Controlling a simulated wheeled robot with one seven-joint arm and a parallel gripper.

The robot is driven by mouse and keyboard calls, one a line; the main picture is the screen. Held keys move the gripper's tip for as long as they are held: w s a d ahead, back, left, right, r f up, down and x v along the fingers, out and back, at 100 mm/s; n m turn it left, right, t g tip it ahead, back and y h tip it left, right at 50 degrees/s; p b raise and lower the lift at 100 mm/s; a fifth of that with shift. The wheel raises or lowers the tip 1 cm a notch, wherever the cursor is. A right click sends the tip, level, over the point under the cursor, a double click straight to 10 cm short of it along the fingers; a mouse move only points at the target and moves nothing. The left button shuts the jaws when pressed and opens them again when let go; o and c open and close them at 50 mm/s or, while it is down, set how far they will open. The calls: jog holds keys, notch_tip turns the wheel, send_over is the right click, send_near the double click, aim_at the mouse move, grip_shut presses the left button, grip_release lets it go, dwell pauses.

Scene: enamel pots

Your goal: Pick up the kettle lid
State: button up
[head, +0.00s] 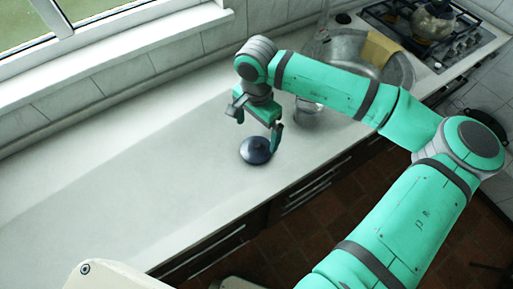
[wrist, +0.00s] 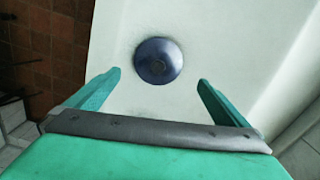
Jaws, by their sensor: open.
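A dark blue, round kettle lid (head: 256,150) lies on the pale worktop in the head view. In the wrist view the kettle lid (wrist: 158,60) appears from above as a disc with a dark knob at its centre. My gripper (head: 257,136) is open and above the lid, its fingers pointing down. In the wrist view my gripper (wrist: 160,82) has its two green fingers spread wide, with the lid ahead of and between the line of the fingertips. Nothing is held. The lid is fully visible in the wrist view.
The pale worktop (head: 120,180) is clear to the left of the lid. A greyish container (head: 306,110) stands behind my gripper, near a sink (head: 400,72) with a yellowish board. A gas hob (head: 462,40) with a glass-like kettle (head: 433,20) is at the upper right.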

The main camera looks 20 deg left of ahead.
aim_at(256, 144)
notch_tip(256, 144, down, 2)
jog(key=shift+f, duration=0.2)
jog(key=f, duration=0.2)
jog(key=s+f, duration=0.1)
jog(key=f, duration=0.1)
jog(key=shift+d, duration=0.1)
jog(key=shift+w+f, duration=0.1)
jog(key=shift+f, duration=0.5)
jog(key=shift+c, duration=0.6)
jog(key=c, duration=0.9)
